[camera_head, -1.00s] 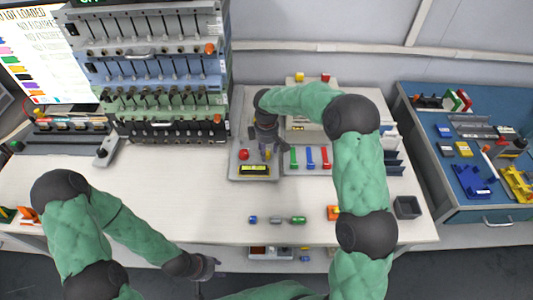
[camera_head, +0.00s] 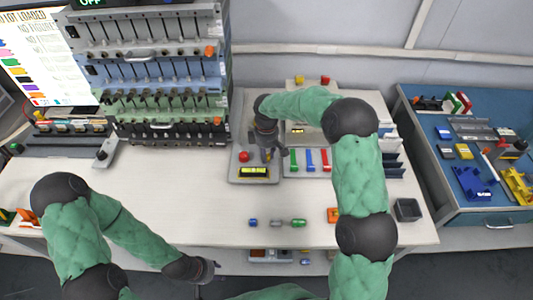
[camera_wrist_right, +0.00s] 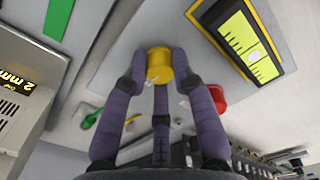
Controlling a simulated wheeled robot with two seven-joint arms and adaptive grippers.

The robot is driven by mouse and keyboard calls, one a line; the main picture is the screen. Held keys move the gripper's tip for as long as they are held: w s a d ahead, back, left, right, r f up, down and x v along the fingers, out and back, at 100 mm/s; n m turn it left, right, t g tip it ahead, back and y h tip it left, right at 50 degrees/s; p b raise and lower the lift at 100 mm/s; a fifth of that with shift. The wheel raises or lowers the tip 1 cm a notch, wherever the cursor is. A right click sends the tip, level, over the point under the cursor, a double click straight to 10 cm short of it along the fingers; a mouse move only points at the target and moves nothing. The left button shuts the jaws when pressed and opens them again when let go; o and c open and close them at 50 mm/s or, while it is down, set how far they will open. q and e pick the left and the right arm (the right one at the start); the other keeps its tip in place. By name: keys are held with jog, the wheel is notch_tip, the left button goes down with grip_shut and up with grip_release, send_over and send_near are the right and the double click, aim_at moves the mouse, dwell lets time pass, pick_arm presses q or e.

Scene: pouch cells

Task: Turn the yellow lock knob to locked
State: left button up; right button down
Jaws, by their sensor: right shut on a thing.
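The yellow lock knob (camera_wrist_right: 160,62) shows in the right wrist view, on a grey panel between my fingertips. My right gripper (camera_wrist_right: 158,70) is shut on it, with a finger on each side. In the head view my right gripper (camera_head: 266,150) points down at the panel (camera_head: 240,174) and mostly hides the knob. My left gripper (camera_head: 207,270) hangs low in front of the table's front edge, away from the panel; its fingers are too small to read.
A red button (camera_head: 244,156) and a yellow display (camera_head: 254,171) sit close to my right gripper. Green, blue and red bars (camera_head: 310,160) lie to the right. Several small cylinders (camera_head: 276,222) lie on the table in front. The table's left middle is clear.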

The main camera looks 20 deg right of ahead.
jog(key=m+p, duration=0.1)
jog(key=m, duration=0.2)
jog(key=shift+r+p, duration=0.1)
jog(key=shift+p, duration=0.2)
jog(key=m+p, duration=0.1)
jog(key=m, duration=0.6)
jog(key=shift+m+p, duration=0.3)
jog(key=shift+p, duration=0.05)
jog(key=shift+m, duration=2)
jog(key=c, duration=1)
grip_release()
